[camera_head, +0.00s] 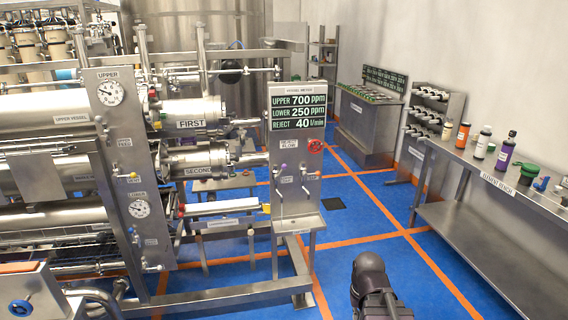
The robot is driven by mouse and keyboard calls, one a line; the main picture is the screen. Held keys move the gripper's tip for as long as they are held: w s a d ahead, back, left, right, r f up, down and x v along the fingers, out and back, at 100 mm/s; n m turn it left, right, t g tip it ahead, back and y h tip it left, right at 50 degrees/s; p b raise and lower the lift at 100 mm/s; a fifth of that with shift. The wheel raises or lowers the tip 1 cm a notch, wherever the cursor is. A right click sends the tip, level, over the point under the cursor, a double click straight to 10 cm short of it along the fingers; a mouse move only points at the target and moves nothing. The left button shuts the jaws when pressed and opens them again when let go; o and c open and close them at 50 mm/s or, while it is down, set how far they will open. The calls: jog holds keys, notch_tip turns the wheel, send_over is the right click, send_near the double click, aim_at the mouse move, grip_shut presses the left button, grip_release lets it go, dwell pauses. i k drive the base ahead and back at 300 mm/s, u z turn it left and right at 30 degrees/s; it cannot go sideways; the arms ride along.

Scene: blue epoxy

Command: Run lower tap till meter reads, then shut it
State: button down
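The vessel meter (297,108) is a dark display on a steel panel (291,158). It reads UPPER 700 ppm, LOWER 250 ppm, REJECT 40 l/min. Below it are two small taps, one with a purple knob (284,167) and one to its right with a bluish knob (303,167). Their labels are too small to read, so I cannot tell which is the lower tap. Thin spouts hang below them over a steel drip tray (297,224). No running water is visible. Part of my dark arm shows at bottom centre, well in front of the panel; my gripper's fingers do not show.
A red round knob (316,147) sits on the panel's right. Steel vessels and a gauge panel (125,165) fill the left. A bench (500,185) with bottles stands at the right. Blue floor (365,225) with orange lines is clear between them, except a dark floor grate (333,203).

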aim_at(276, 176)
jog(key=i, duration=0.75)
jog(key=u, duration=0.65)
jog(key=i, duration=0.6)
jog(key=u, duration=0.4)
